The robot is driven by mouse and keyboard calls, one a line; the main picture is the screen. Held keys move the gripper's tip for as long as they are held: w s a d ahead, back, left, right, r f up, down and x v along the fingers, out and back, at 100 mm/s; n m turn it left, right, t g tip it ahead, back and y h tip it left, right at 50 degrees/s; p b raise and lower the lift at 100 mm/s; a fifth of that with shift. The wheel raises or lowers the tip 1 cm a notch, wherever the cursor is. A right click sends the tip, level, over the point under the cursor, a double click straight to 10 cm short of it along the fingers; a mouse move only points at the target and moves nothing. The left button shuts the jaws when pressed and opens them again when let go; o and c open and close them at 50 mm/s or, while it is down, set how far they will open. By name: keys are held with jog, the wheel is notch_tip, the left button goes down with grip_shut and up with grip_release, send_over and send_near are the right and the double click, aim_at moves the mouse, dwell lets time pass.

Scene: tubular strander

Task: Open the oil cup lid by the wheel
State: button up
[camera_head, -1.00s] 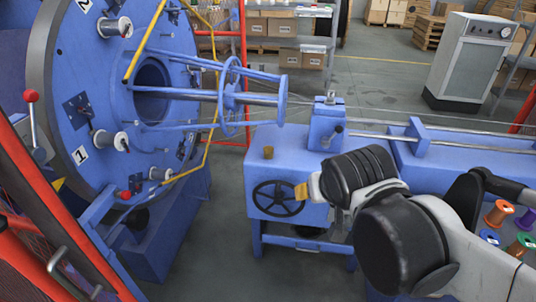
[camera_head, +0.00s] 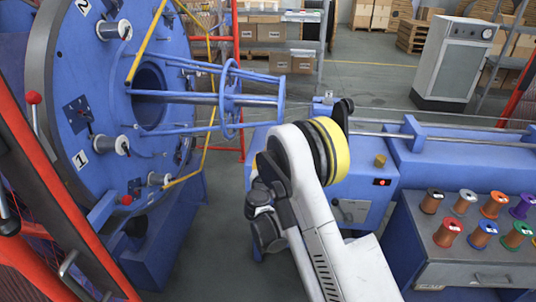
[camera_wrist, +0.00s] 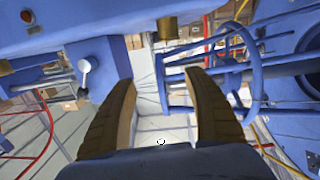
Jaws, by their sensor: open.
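A brass oil cup (camera_wrist: 167,27) sits at the edge of the blue machine housing in the wrist view, beyond the fingertips and above the gap between them. Its position beside the lever block matches the cup by the wheel. My gripper (camera_wrist: 160,79) is open and empty, with its two dark ribbed fingers apart and not touching the cup.
Several coloured spools (camera_head: 484,233) stand on a grey cabinet (camera_head: 470,272) at the head view's right.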

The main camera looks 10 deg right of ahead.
notch_tip(320, 180, down, 5)
jog(key=a+t, duration=0.1)
jog(key=a, duration=0.1)
jog(key=b+x, duration=0.3)
jog(key=x, duration=0.7)
jog(key=shift+a+f, duration=0.1)
jog(key=shift+a, duration=0.05)
jog(key=shift+w, duration=0.4)
jog(key=c, duration=1.2)
